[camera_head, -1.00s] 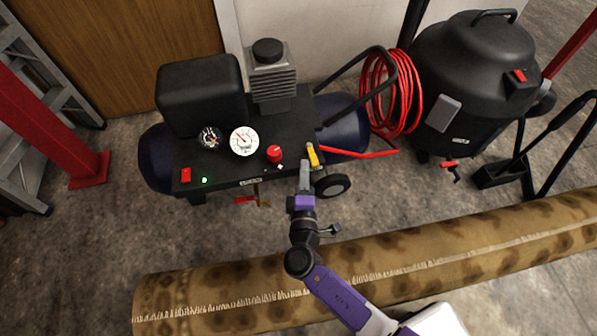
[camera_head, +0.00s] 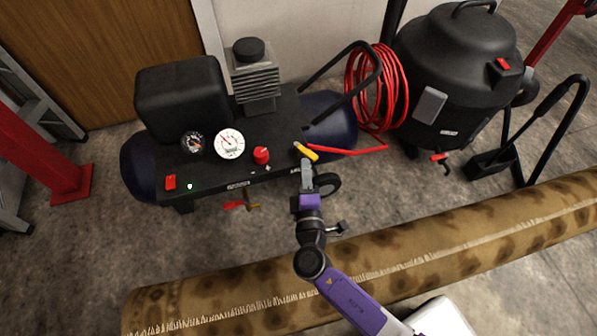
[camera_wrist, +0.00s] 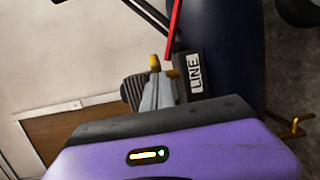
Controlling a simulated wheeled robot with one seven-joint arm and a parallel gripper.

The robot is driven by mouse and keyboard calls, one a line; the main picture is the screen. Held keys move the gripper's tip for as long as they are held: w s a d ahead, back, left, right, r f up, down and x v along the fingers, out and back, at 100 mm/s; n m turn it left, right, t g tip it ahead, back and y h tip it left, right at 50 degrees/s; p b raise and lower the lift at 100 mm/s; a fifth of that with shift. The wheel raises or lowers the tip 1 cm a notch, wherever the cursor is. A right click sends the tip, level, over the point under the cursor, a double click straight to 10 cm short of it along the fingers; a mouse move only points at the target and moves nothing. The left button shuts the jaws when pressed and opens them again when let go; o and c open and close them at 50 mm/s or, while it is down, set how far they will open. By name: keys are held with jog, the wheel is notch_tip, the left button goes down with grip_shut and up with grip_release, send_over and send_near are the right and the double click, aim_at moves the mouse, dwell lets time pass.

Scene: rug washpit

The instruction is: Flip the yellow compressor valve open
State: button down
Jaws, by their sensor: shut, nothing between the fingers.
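The yellow compressor valve handle (camera_head: 306,152) is at the front right corner of the compressor's black panel (camera_head: 222,180). It lies slantwise, from upper left to lower right. My gripper (camera_head: 307,165) is shut and empty, with its tips right at the handle's near side. In the wrist view, the grey fingers (camera_wrist: 158,92) are together. Yellow parts of the valve (camera_wrist: 154,62) show just past the tips, beside a "LINE" label (camera_wrist: 194,74). I cannot tell whether the tips touch the handle; the fingers hide part of it.
A red knob (camera_head: 261,156) and two gauges sit left of the valve. A red-handled brass drain tap (camera_head: 236,205) hangs below the panel. A red hose coil (camera_head: 376,88) and black vacuum (camera_head: 455,75) stand to the right. A rolled rug (camera_head: 430,258) lies in front.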

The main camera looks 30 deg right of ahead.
jog(key=w+d+b, duration=0.1)
jog(key=d+b, duration=0.3)
jog(key=d, duration=0.2)
jog(key=shift+b, duration=0.4)
